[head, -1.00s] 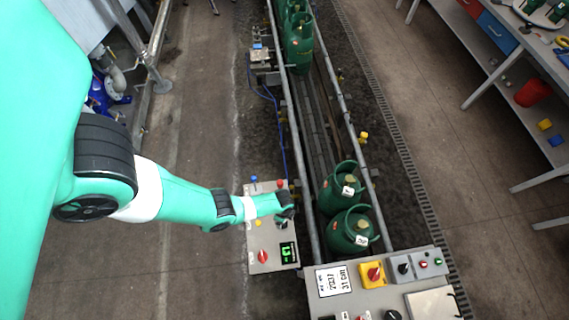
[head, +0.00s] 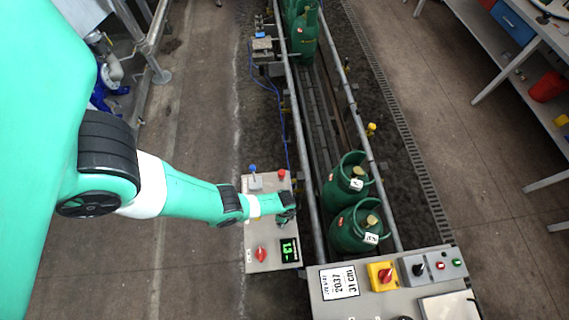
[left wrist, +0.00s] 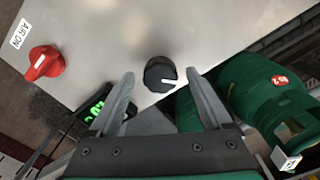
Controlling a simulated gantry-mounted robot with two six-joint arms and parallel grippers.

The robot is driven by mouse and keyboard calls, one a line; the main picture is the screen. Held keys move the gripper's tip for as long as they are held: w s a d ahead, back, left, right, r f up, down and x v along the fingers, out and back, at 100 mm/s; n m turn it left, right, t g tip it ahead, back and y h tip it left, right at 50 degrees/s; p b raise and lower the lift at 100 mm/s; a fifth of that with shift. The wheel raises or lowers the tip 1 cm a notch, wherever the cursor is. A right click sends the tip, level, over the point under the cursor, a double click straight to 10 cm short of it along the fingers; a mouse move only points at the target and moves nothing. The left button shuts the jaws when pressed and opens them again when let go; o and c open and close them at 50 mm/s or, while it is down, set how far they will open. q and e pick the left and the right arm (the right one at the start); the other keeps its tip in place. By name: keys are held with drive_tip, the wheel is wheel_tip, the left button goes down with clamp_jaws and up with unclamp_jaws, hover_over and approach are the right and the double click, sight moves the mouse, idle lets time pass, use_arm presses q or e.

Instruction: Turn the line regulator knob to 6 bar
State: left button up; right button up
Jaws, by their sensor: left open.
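The black regulator knob (left wrist: 160,74) sits on the grey panel in the left wrist view, its white pointer line toward the right and slightly down. My left gripper (left wrist: 161,78) is open, with one finger on each side of the knob and visible gaps to it. In the head view my left gripper (head: 287,212) is over the control panel (head: 262,185) and mostly hides the knob. The green digital display (head: 289,250) is lit just below it; its digits are too small to read surely. In the left wrist view the display (left wrist: 95,110) is partly covered by a finger.
A red AIR ON knob (left wrist: 44,63) is left of the black knob, and a red button (head: 281,174) is at the panel's top. Green cylinders (head: 350,230) stand on the conveyor just right of the panel. A second control box (head: 410,300) is at the front.

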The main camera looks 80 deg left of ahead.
use_arm(q)
clamp_jaws()
idle(0.4)
